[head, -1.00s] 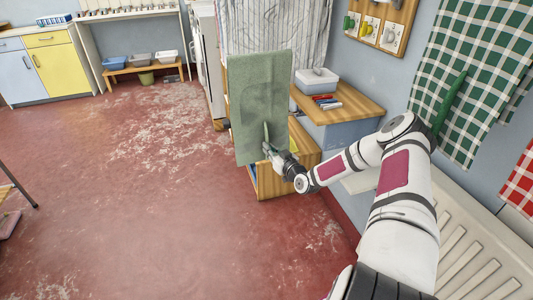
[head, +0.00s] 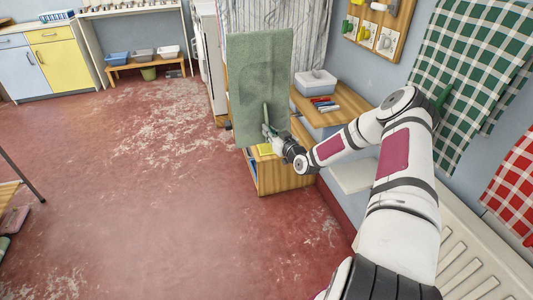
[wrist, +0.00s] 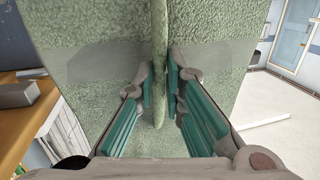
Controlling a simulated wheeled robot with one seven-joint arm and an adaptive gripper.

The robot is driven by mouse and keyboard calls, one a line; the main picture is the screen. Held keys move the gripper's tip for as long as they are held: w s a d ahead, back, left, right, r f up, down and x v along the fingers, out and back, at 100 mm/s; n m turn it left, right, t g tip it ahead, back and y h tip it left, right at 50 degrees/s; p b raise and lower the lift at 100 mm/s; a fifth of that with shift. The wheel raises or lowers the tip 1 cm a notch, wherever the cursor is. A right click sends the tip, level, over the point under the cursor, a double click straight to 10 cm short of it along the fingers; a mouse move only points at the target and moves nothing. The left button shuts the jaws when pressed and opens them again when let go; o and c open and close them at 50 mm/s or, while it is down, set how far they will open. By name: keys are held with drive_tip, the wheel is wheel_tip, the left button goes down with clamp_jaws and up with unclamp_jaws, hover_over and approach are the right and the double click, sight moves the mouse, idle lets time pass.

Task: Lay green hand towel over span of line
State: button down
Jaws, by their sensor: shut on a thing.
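The green hand towel (head: 262,75) hangs flat and upright in front of my gripper (head: 268,133) in the head view. In the wrist view the towel (wrist: 105,60) fills most of the picture, and my gripper (wrist: 162,88) is shut on a raised vertical fold in its middle. The towel hangs clear of the floor. No line that I can make out shows in either view; the towel hides part of what lies behind it.
A wooden shelf unit (head: 285,178) stands below and behind the towel. A grey-white box (head: 316,82) and pens sit on a wooden top. Green checked cloth (head: 462,75) and red checked cloth (head: 515,180) hang at the right, above a radiator (head: 485,255). The red floor at left is open.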

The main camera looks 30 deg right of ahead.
drive_tip(key=shift+r+p, duration=2.85)
drive_tip(key=shift+r, duration=2.95)
drive_tip(key=p, duration=0.5)
approach(263, 99)
drive_tip(key=s+a, duration=0.1)
drive_tip(key=s, duration=0.2)
drive_tip(key=shift+a+f, duration=0.1)
drive_tip(key=shift+a, duration=0.3)
drive_tip(key=shift+w, duration=0.1)
drive_tip(key=s+a+r, duration=0.2)
drive_tip(key=s+a, duration=0.1)
drive_tip(key=a, duration=0.6)
drive_tip(key=s+a+r+p, duration=0.1)
drive_tip(key=s+a+r, duration=0.2)
drive_tip(key=a, duration=0.6)
drive_tip(key=s+a+r+y, duration=0.1)
drive_tip(key=s+a+r, duration=0.2)
drive_tip(key=a, duration=0.6)
drive_tip(key=shift+s+r, duration=0.15)
drive_tip(key=shift+s, duration=0.4)
